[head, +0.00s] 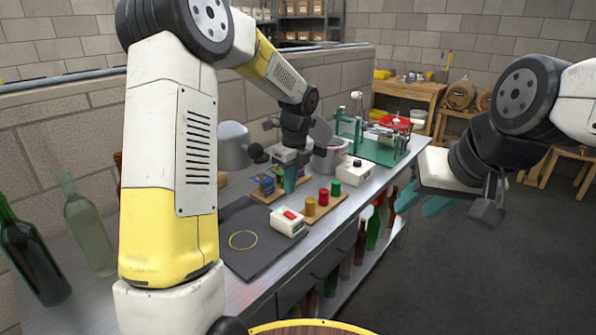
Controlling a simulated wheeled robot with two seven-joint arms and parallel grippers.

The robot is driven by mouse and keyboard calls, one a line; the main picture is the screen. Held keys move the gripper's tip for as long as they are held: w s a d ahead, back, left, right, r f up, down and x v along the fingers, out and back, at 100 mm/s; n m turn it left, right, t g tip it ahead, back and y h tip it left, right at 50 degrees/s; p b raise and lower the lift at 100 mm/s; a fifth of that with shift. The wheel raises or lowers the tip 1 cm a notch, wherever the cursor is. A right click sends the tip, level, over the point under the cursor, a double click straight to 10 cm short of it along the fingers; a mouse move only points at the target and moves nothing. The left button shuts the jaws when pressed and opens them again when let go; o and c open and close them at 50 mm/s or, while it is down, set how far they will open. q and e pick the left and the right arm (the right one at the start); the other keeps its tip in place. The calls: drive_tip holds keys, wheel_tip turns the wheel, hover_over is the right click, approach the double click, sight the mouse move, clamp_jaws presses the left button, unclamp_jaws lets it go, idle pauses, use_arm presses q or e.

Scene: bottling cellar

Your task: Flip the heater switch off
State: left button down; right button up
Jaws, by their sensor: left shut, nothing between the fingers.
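A small white box with a red rocker switch (289,221) sits on the dark mat near the bench's front edge. A second white box with a black knob (355,171) stands further back beside a grey pot (328,160). I cannot tell from the picture which one is labelled as the heater; the rocker's exact tilt is too small to read. My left gripper (290,180) is shut and empty, pointing down behind the red-switch box, apart from it. My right gripper (424,204) is open and empty, off the bench's right side.
Gold, red and green cylinders (323,197) stand on a wooden board right of the switch box. A yellow ring (243,240) lies on the dark mat (262,262). Glass bottles (32,255) stand at left. A green machine (370,146) stands at the far end.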

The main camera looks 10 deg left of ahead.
sight(287, 213)
use_arm(q)
drive_tip(key=f, duration=0.7)
drive_tip(key=shift+w+a+f, duration=0.25)
drive_tip(key=shift+a+f, duration=0.05)
drive_tip(key=shift+a, duration=0.05)
